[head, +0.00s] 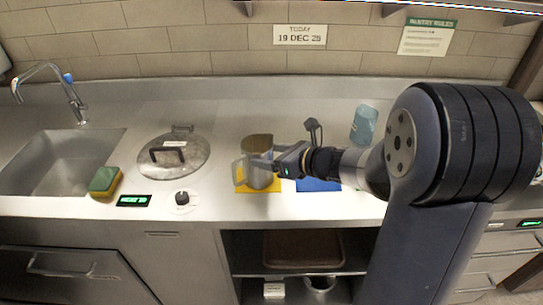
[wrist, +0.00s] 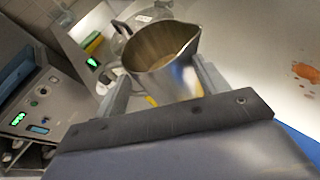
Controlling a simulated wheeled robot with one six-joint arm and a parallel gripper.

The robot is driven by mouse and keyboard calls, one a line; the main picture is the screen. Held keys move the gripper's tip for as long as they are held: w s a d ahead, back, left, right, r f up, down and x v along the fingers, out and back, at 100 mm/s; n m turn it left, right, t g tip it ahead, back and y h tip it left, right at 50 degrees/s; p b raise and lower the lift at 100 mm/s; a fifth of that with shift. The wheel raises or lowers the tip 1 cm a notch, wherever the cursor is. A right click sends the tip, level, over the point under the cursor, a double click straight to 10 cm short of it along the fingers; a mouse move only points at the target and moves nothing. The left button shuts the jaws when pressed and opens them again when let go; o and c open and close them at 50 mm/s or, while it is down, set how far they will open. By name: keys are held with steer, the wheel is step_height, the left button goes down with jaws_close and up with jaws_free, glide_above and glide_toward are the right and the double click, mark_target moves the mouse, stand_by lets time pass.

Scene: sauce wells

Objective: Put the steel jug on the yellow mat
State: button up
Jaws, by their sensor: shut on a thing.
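The steel jug (head: 257,177) stands upright over the yellow mat (head: 271,189) in the head view, its handle to the left. I cannot tell whether its base touches the mat. My gripper (head: 262,163) reaches in from the right and is shut on the jug. In the wrist view the jug (wrist: 172,80) sits between the two fingers of my gripper (wrist: 163,72), its open top and spout showing. A small bit of the yellow mat (wrist: 151,100) shows below it. The jug hides most of the mat.
A blue mat (head: 318,185) lies just right, partly under my arm. A bluish clear container (head: 364,124) stands behind. A round lid (head: 174,156), a knob (head: 182,198), a sponge (head: 104,181) and the sink (head: 60,160) are to the left. An orange-red spill (wrist: 305,72) shows in the wrist view.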

steer(key=shift+r, duration=0.1)
steer(key=o, duration=1.8)
steer(key=shift+d+r, duration=0.1)
steer(key=shift+d, duration=0.05)
steer(key=v, duration=1.1)
steer(key=shift+s+d, duration=0.25)
